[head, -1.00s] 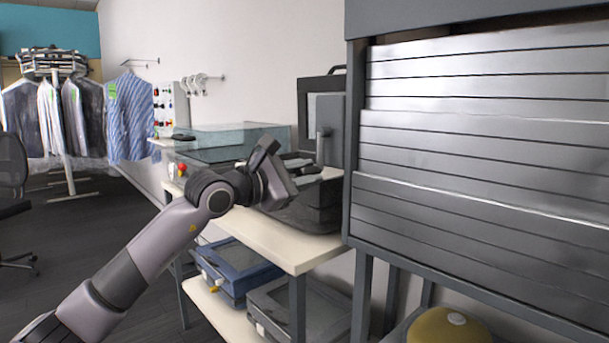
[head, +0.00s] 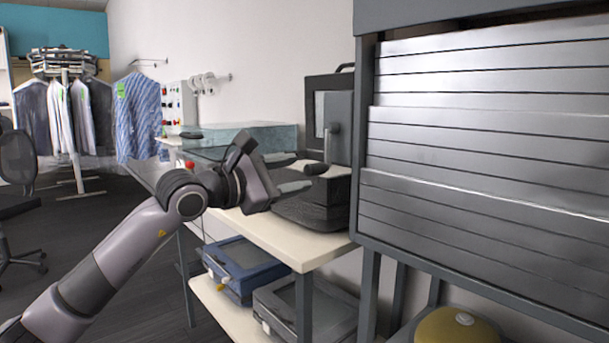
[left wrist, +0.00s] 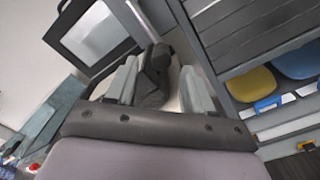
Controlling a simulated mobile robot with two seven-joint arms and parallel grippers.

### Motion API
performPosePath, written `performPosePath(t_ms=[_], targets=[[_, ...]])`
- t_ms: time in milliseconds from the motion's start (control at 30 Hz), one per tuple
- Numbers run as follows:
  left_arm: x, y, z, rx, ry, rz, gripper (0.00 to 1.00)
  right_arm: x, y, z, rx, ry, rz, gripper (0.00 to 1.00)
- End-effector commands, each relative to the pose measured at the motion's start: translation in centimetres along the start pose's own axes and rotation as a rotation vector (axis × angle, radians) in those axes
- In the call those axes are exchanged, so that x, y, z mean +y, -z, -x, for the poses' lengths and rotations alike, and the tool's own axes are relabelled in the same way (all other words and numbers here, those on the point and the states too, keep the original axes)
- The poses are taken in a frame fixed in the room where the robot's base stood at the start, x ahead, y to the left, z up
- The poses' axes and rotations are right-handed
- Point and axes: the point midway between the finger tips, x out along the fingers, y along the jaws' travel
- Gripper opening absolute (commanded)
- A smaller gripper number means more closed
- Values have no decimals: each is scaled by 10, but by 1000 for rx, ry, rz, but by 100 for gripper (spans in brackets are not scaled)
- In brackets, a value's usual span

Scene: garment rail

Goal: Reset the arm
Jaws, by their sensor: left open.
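My left arm comes in from the lower left in the head view, over the front of the cream bench (head: 285,240). My left gripper (head: 288,172) is open and points right, in front of the dark machine (head: 322,205) on the bench. In the left wrist view its two grey fingers (left wrist: 160,88) stand apart. A black part of the machine (left wrist: 152,80) shows beyond the gap; I see nothing held. My right gripper is in neither view.
A grey slatted cabinet (head: 480,135) stands close on the right. Blue and grey cases (head: 245,262) sit on the lower shelf. A rail with garments (head: 65,110) and a chair (head: 18,165) are at the left. Open dark floor lies at the left.

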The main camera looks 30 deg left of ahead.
Motion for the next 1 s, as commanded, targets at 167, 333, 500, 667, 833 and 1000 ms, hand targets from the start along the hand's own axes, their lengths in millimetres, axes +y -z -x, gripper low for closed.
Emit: performPosePath(t_ms=[167, 333, 500, 667, 833, 1000], targets=[[0, 1, 16, 3, 0, 0, 52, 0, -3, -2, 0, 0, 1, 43], [0, 0, 19, 1, 0, 0, 52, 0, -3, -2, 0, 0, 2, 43], [0, 0, 19, 1, 0, 0, 52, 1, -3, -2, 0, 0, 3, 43], [0, 0, 19, 1, 0, 0, 52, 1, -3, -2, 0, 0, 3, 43], [-11, 1, 16, -17, 23, 40, 52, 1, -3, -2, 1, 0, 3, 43], [-77, 4, 6, -123, 161, 340, 52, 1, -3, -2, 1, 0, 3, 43]])
